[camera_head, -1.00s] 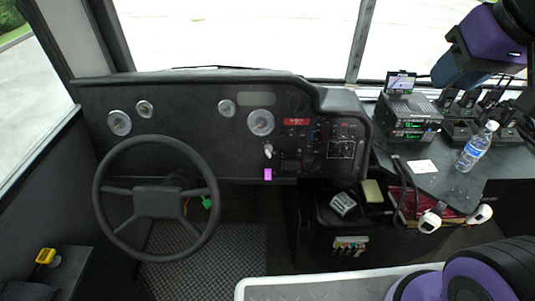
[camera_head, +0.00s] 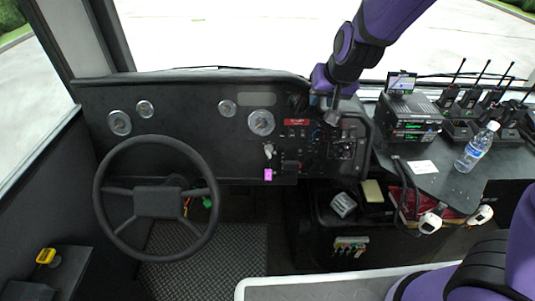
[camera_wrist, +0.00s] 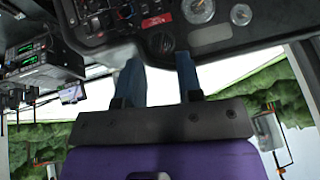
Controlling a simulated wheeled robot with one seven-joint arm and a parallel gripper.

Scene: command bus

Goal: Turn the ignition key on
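The ignition key (camera_head: 268,150) is a small silver piece on the dark dashboard (camera_head: 205,130), right of the steering wheel. A pink tag (camera_head: 268,174) hangs below it. My gripper (camera_head: 332,117) is in front of the dashboard's right part, up and to the right of the key. In the wrist view my gripper (camera_wrist: 159,60) shows two blue fingers standing apart with nothing between them. The key cannot be made out in the wrist view.
The steering wheel (camera_head: 157,200) stands left of the key. Gauges (camera_head: 261,122) and a red label (camera_head: 296,122) are near it. A radio stack (camera_head: 410,117), a water bottle (camera_head: 477,147) and several handsets sit on the right console. The space before the key is clear.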

